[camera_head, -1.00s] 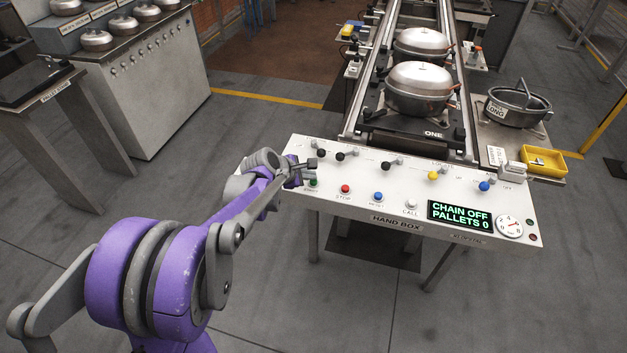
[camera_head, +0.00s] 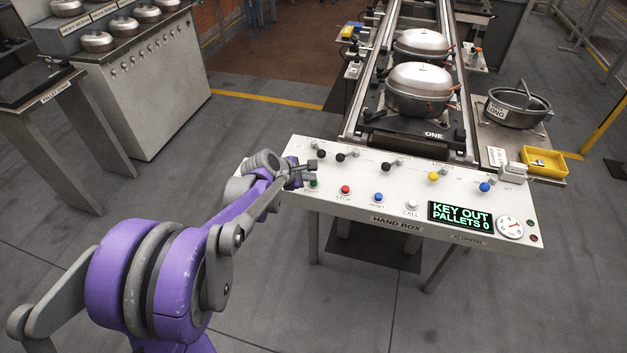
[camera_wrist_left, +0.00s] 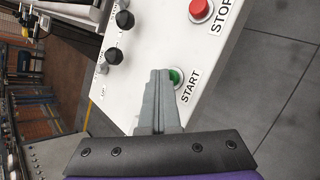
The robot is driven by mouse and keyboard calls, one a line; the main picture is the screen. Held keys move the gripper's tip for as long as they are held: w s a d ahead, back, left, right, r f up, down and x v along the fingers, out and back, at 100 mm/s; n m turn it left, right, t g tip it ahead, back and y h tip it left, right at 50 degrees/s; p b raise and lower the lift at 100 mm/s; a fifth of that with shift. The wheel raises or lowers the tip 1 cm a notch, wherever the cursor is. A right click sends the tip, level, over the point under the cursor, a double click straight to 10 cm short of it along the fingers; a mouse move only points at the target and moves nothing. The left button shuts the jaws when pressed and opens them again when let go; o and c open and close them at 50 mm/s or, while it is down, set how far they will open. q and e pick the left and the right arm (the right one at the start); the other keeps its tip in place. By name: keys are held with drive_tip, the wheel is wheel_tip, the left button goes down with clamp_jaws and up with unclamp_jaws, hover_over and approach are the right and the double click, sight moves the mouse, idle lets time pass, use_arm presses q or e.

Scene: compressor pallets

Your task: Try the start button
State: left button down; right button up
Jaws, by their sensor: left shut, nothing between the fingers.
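The green start button (camera_head: 314,184) is at the left end of the white hand box panel (camera_head: 300,208), partly hidden by my left gripper (camera_head: 309,165) in the head view. In the left wrist view the button (camera_wrist_left: 176,76) shows beside the fingertips, above its START label. My left gripper (camera_wrist_left: 160,74) is shut and empty, its tips at the button. I cannot tell whether they touch or press it. My right gripper is not in view.
The red stop button (camera_head: 345,189), blue reset button (camera_head: 378,197) and white call button (camera_head: 412,205) sit to the right. Black knobs (camera_head: 340,156) and a dial (camera_head: 510,228) are also on the panel. Behind it, a conveyor carries silver compressors (camera_head: 420,88).

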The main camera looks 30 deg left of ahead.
use_arm(q)
drive_tip(key=shift+r+p, duration=0.4)
drive_tip(key=shift+r, duration=0.35)
wheel_tip(320, 180, up, 5)
drive_tip(key=p, duration=0.3)
idle(0.7)
drive_tip(key=s+d+r+m+g+p, duration=0.2)
drive_tip(key=s+d+r+m+p, duration=0.15)
drive_tip(key=s+d+m, duration=1.05)
drive_tip(key=s+d+f+m+g+y+p, duration=0.1)
drive_tip(key=s+m, duration=0.9)
drive_tip(key=s, duration=0.3)
drive_tip(key=shift+s+d+f+m+g+y, duration=0.25)
drive_tip(key=shift+s+m+g+y, duration=0.05)
drive_tip(key=shift+s+m+y, duration=0.1)
